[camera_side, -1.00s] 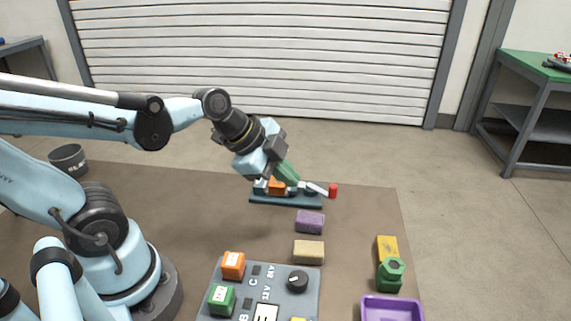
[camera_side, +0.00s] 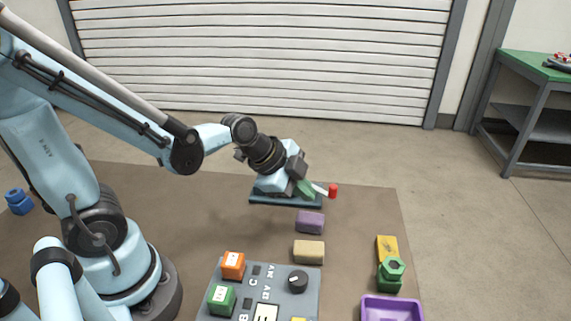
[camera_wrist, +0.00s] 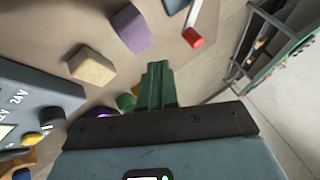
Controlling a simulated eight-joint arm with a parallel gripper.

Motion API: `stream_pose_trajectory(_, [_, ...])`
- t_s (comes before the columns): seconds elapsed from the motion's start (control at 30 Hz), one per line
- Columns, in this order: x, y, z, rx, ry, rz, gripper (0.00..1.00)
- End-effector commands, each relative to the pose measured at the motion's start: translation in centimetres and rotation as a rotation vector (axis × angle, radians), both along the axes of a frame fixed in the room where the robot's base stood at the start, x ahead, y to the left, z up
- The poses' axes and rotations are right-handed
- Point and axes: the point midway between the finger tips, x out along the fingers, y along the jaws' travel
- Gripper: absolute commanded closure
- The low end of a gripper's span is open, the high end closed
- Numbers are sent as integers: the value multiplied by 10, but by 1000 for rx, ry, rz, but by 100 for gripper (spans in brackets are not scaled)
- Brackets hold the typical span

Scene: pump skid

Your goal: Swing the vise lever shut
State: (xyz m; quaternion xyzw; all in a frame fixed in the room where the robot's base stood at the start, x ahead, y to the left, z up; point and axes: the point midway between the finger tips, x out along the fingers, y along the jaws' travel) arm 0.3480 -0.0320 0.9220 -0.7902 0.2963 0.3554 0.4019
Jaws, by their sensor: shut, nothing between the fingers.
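The vise shows as a dark teal base (camera_side: 287,202) at the back of the mat, its upper parts mostly hidden behind my gripper. Its lever (camera_side: 319,189) is a pale bar ending in a red knob (camera_side: 333,191), which points right. In the wrist view the lever (camera_wrist: 195,13) and red knob (camera_wrist: 193,38) are at the top, beyond my fingertips. My gripper (camera_side: 307,190) has green fingers, shut and empty, low over the vise's right part beside the lever. The fingers (camera_wrist: 157,75) are together in the wrist view. I cannot tell whether they touch the lever.
A purple block (camera_side: 310,222) and a tan block (camera_side: 308,252) lie in front of the vise. A control panel (camera_side: 278,285) with a knob is nearer.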

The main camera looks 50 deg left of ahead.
Motion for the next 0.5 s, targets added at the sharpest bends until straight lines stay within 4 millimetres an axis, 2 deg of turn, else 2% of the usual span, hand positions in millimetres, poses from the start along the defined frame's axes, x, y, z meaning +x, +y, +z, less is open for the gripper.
stream_pose_trajectory(0.5, [23,-8,-33,-1,0,-2,100])
